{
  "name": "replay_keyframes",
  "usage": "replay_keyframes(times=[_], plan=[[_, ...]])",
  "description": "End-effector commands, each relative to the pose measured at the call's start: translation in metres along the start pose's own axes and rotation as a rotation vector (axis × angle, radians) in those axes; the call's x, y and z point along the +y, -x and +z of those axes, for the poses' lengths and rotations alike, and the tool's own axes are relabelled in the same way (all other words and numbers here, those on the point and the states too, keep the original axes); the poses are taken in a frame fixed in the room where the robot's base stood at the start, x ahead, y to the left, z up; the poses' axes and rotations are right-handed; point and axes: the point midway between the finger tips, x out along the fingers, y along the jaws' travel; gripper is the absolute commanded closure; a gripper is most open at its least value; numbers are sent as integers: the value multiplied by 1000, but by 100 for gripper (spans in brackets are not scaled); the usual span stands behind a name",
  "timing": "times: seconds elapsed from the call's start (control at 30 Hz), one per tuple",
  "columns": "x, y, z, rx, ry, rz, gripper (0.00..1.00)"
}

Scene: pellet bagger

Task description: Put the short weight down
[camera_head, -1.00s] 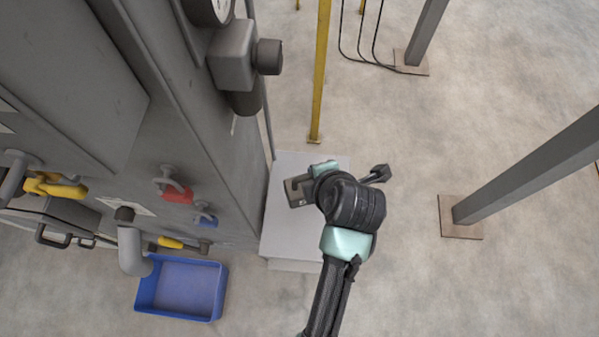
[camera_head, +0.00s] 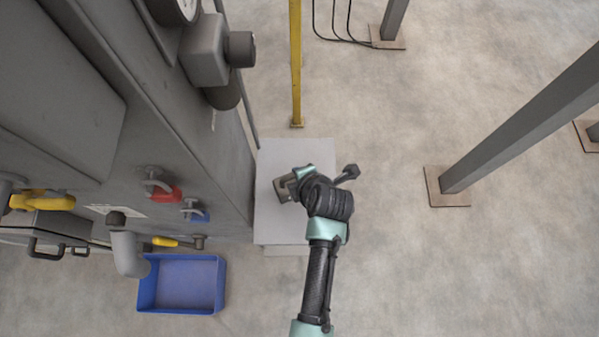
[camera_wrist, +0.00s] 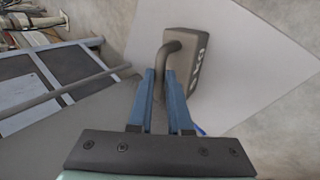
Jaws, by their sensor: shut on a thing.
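The short weight is a grey-brown block (camera_wrist: 183,82) with pale lettering on its side and a bent bar handle (camera_wrist: 166,52) in the wrist view. My gripper (camera_wrist: 155,75) is shut on the handle with its blue fingers. In the head view the weight (camera_head: 284,187) shows at the left of my gripper (camera_head: 292,180), over a pale flat-topped stand (camera_head: 275,225). I cannot tell whether the weight's underside touches the pale top. My wrist hides part of the weight in the head view.
The grey machine (camera_head: 190,150) stands close to the left of the stand. A blue bin (camera_head: 182,285) sits on the floor at lower left. A yellow post (camera_head: 296,70) rises behind the stand. A grey column (camera_head: 520,130) stands at right. Bare pale surface surrounds the weight.

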Motion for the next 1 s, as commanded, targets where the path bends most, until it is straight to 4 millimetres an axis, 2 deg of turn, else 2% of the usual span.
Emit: replay_keyframes(times=[0.3, 0.33, 0.47, 0.77, 0.87, 1.0], plan=[[1, -2, 1, -2, 1, 6, 100], [-1, -2, 0, -1, 0, 1, 78], [0, -2, 0, -1, 0, 1, 54], [0, -1, 0, -1, 0, 1, 53], [1, 3, 0, -1, 0, 1, 53], [1, 17, 0, -2, 0, 3, 53]])
